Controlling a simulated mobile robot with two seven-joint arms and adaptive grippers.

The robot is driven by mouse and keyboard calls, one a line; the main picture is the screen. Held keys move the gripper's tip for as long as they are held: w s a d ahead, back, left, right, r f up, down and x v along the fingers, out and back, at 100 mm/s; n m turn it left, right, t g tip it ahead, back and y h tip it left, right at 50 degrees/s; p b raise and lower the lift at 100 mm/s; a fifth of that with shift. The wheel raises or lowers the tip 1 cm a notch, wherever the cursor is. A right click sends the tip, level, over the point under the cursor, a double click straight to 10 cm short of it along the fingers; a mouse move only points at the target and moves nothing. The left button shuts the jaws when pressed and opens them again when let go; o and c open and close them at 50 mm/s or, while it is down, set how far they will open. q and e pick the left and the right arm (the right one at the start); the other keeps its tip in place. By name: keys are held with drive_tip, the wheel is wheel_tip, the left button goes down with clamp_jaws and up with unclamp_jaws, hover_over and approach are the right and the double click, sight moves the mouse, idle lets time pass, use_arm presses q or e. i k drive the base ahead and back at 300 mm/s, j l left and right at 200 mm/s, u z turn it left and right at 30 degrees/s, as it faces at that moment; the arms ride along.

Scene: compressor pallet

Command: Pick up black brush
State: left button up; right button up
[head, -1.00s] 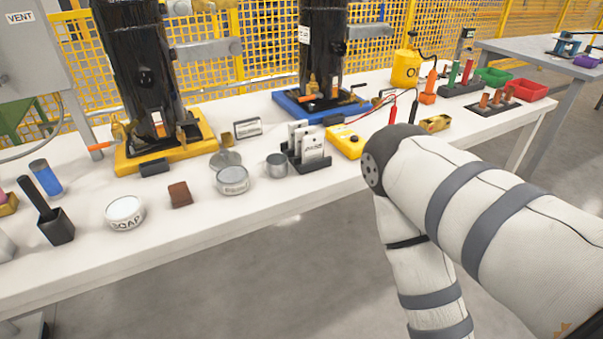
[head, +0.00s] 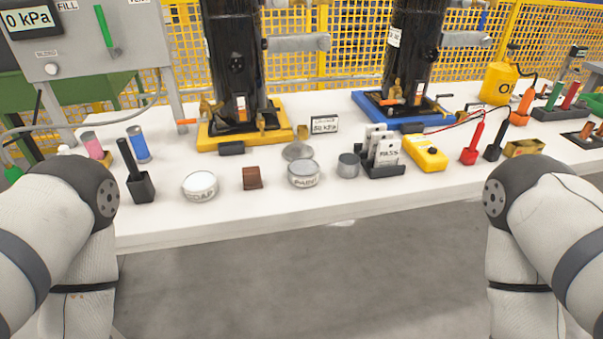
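A black brush stands in a black square holder (head: 141,189) at the left of the white table, near its front edge. Only the dark handle (head: 127,157) shows, leaning slightly left; its lower end is hidden inside the holder. Both my arms show only at their elbow parts, at the lower left and lower right. Neither gripper is in view, so I cannot see what they hold.
A soap tin (head: 200,186) and a brown block (head: 252,178) stand right of the holder. A blue cylinder (head: 138,144) and a pink one (head: 92,145) stand behind it. Black compressors on a yellow base (head: 218,139) and a blue base (head: 382,117) stand farther back.

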sight(123, 147)
drive_tip(key=u, duration=1.1)
